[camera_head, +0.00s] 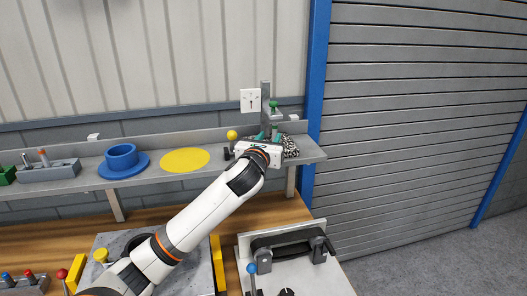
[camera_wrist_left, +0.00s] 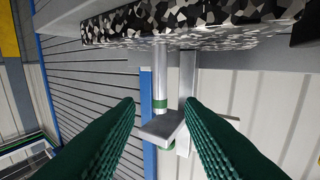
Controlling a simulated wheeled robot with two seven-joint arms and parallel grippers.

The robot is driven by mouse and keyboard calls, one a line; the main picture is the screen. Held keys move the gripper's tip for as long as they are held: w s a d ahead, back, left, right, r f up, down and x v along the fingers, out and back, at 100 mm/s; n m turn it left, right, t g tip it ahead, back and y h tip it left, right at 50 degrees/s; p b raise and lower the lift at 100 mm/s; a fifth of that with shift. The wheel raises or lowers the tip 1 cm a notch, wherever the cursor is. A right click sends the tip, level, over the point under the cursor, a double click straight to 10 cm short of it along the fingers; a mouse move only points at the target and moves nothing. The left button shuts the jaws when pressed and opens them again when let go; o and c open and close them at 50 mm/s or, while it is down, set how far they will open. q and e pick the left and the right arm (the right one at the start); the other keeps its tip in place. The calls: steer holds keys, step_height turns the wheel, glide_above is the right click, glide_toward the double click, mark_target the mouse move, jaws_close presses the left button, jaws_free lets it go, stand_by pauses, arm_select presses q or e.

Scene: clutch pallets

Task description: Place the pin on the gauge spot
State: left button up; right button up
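The gauge stand rests on the shelf, with a speckled black-and-white base (camera_head: 291,147) and a grey column (camera_head: 265,100). In the left wrist view its speckled base (camera_wrist_left: 190,25) is at the top, the picture being upside down. A silver pin-like cylinder (camera_wrist_left: 160,75) with a green band stands upright between the base and a grey arm plate (camera_wrist_left: 162,126); I cannot tell whether it is the pin or the gauge's spindle. My left gripper (camera_head: 268,133) is at the gauge; its green fingers (camera_wrist_left: 158,103) are apart on either side of the cylinder's line, not visibly touching it. My right gripper is not in view.
A yellow disc (camera_head: 185,160), a blue flanged ring (camera_head: 122,162) and a grey rack with pins (camera_head: 50,174) stand along the shelf to the left. A yellow ball knob (camera_head: 232,135) is close to my gripper. Below, a bench holds a fixture with a blue-knobbed lever (camera_head: 252,268).

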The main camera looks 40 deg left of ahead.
arm_select(q)
steer(key=b+v, duration=0.1)
steer(key=v, duration=0.4)
steer(key=shift+s+d, duration=0.1)
steer(key=shift+s, duration=0.15)
stand_by(0.6)
